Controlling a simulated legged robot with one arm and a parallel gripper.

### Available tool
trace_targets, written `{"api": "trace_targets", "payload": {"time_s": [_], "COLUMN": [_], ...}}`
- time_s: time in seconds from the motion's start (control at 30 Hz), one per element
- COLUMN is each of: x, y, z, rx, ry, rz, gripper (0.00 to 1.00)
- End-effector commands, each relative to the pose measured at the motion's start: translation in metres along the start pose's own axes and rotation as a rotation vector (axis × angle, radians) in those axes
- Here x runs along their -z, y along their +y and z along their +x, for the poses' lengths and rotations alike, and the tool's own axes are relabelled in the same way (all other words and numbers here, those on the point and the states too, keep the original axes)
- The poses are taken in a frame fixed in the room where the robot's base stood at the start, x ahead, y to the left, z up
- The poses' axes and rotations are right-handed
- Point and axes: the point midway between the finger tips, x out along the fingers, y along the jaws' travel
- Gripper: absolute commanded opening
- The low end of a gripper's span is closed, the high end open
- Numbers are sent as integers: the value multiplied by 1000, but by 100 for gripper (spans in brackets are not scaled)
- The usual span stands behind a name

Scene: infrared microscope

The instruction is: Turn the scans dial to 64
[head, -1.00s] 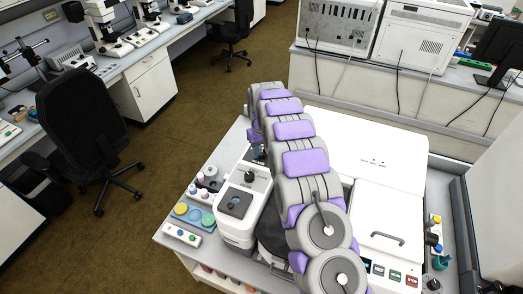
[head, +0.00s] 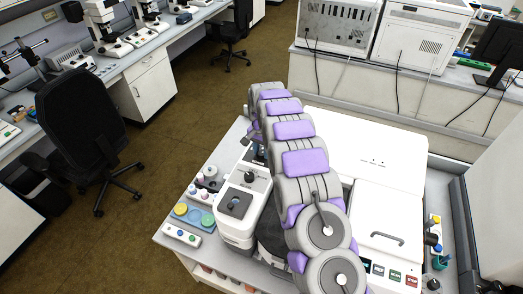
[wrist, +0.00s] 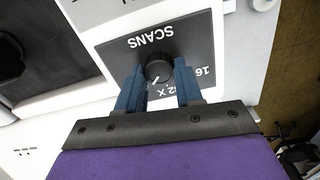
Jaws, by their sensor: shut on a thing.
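The scans dial (wrist: 158,70) is a dark round knob on a dark panel (wrist: 122,58) marked "SCANS" in the wrist view, where the lettering appears upside down. My gripper (wrist: 159,82) has its two blue fingers on either side of the knob, shut on it. A white pointer mark shows on the knob's near side. The label "16" shows at the right, and part of another label shows between the fingers; the fingers hide other labels. In the head view my arm hides the dial and the gripper's hold on it.
The white microscope (head: 375,155) stands on a bench under my arm. A handled lid (head: 385,236) and coloured buttons (head: 395,276) are at its right. A tray with coloured discs (head: 195,213) lies at the bench's left. An office chair (head: 85,125) stands on the floor at left.

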Motion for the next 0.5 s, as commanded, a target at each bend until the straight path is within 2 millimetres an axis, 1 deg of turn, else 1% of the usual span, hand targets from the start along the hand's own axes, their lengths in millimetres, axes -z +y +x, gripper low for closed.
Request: {"api": "trace_targets", "payload": {"time_s": [0.03, 0.2, 0.5], "x": [2, 2, 2], "y": [-2, -2, -2], "z": [-3, -3, -2], "rx": [8, 8, 8], "ry": [9, 9, 8], "rz": [32, 128, 214], "gripper": [5, 5, 5]}}
